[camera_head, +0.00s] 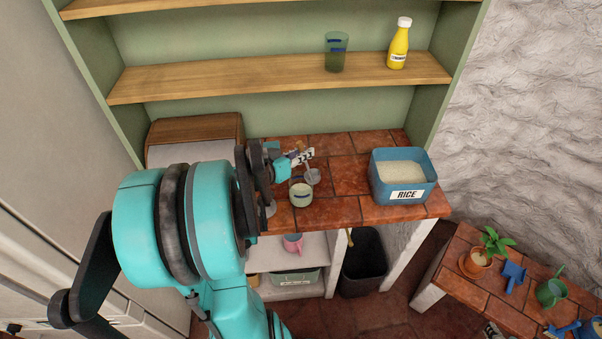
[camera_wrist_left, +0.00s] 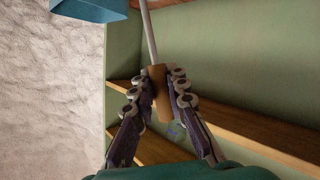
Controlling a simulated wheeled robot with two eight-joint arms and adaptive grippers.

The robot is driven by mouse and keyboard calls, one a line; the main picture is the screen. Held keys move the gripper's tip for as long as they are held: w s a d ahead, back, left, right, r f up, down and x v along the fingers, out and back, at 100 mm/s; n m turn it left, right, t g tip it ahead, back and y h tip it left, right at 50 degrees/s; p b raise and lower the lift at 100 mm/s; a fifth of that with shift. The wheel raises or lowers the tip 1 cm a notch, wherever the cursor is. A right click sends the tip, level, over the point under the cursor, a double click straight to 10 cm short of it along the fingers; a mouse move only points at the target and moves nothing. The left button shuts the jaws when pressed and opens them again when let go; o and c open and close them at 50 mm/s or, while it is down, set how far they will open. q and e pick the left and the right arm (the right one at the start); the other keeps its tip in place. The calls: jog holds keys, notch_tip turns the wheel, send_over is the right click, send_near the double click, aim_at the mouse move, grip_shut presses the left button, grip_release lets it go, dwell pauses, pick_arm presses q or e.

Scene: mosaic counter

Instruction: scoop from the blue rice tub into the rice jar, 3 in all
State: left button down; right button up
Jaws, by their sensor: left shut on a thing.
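The blue rice tub (camera_head: 404,195), labelled RICE and filled with white rice, stands at the right of the tiled counter. The small pale rice jar (camera_head: 301,194) with a dark blue band stands left of it near the front. My left gripper (camera_head: 297,157) is shut on the scoop's wooden handle, which shows in the left wrist view (camera_wrist_left: 160,88). The scoop's round grey bowl (camera_head: 312,177) hangs just behind and right of the jar's rim; I cannot tell whether it holds rice. The tub's corner also shows in the left wrist view (camera_wrist_left: 92,10). My right gripper is not in view.
A wooden bread box (camera_head: 195,130) stands at the counter's back left. Shelves above hold a green glass (camera_head: 336,52) and a yellow bottle (camera_head: 399,45). A dark bin (camera_head: 364,264) stands below. Tiles between jar and tub are clear.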

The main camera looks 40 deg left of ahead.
pick_arm(q)
jog(key=d+m, duration=0.1)
jog(key=d+m+y, duration=0.1)
jog(key=shift+w+d+g, duration=0.3)
jog(key=shift+w+d, duration=0.1)
jog(key=shift+w+d+f+m+y, duration=0.1)
jog(key=shift+d+f+m+y, duration=0.1)
jog(key=shift+d+m+y, duration=0.1)
jog(key=shift+w+a, duration=0.1)
jog(key=w+d+r+m+h+p, duration=0.2)
jog(key=w+d+r+m+h, duration=0.15)
jog(key=w+d, duration=0.7)
jog(key=w+d+r+m+h+p, duration=0.2)
jog(key=w+d+h+p, duration=0.3)
jog(key=w, duration=1.1)
notch_tip(320, 180, down, 16)
jog(key=d+y+b, duration=0.1)
jog(key=b, duration=1.3)
jog(key=shift+s+d+r+g, duration=0.15)
jog(key=shift+s+r+g, duration=0.05)
jog(key=shift+g, duration=0.2)
jog(key=shift+r+y, duration=0.1)
jog(key=shift+y, duration=0.15)
